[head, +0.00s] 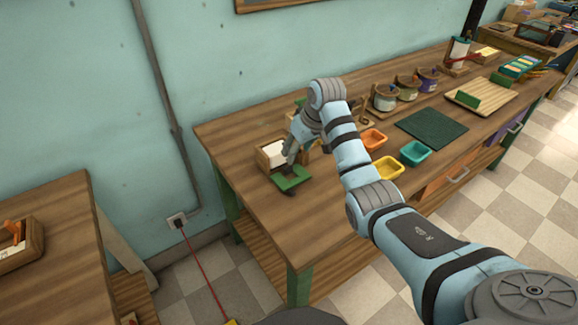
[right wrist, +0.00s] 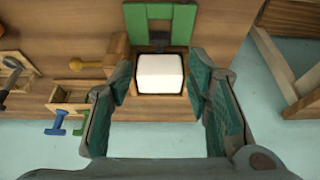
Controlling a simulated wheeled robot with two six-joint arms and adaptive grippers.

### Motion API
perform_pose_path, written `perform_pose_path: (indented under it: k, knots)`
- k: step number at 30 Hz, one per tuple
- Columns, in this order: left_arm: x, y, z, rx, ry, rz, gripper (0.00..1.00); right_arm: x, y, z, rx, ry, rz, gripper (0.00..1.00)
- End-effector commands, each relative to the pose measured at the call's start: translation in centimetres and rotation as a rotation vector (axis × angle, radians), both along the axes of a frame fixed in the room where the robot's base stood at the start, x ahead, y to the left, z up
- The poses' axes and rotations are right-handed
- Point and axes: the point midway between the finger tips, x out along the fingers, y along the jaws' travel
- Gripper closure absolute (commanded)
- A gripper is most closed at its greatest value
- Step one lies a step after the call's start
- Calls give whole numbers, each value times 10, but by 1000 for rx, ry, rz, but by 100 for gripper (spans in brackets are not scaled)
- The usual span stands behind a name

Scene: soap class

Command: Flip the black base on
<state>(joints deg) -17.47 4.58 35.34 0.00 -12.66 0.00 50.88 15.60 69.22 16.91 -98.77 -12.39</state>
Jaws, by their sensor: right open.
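My right gripper (head: 290,154) is open over the near-left end of the long workbench. In the right wrist view its two fingers (right wrist: 162,72) stand apart on either side of a white block (right wrist: 160,72). The white block sits in a small wooden box (head: 268,153), and I see no contact with the fingers. A green piece (head: 292,178) lies beside the box. In the right wrist view it is a U-shaped green part (right wrist: 160,13), with a dark strip (right wrist: 160,48) between it and the block. That strip may be the black base; I cannot tell its state. My left gripper is out of view.
An orange tray (head: 373,139), a yellow tray (head: 386,167) and a teal tray (head: 415,152) stand on the workbench near a dark green mat (head: 431,129). Several jars stand behind them. A small open drawer (right wrist: 72,105) shows left of the fingers in the wrist view.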

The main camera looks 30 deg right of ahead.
Motion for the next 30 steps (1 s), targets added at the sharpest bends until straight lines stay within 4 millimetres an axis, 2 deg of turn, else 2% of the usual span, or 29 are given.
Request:
perform_pose_path:
  k: [1,6,12,16,24,26,30]
  knots:
    - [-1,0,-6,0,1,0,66,4,1,-14,1,4,1,55]
    - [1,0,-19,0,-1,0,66,20,4,-56,0,3,0,55]
    - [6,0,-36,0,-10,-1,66,36,5,-91,0,0,0,55]
    - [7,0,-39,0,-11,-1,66,40,6,-99,-1,0,1,55]
    - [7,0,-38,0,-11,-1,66,41,6,-99,-1,-1,1,55]
    - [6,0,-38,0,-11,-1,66,40,6,-99,-1,0,1,63]
    - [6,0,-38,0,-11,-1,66,40,6,-99,-1,0,1,85]
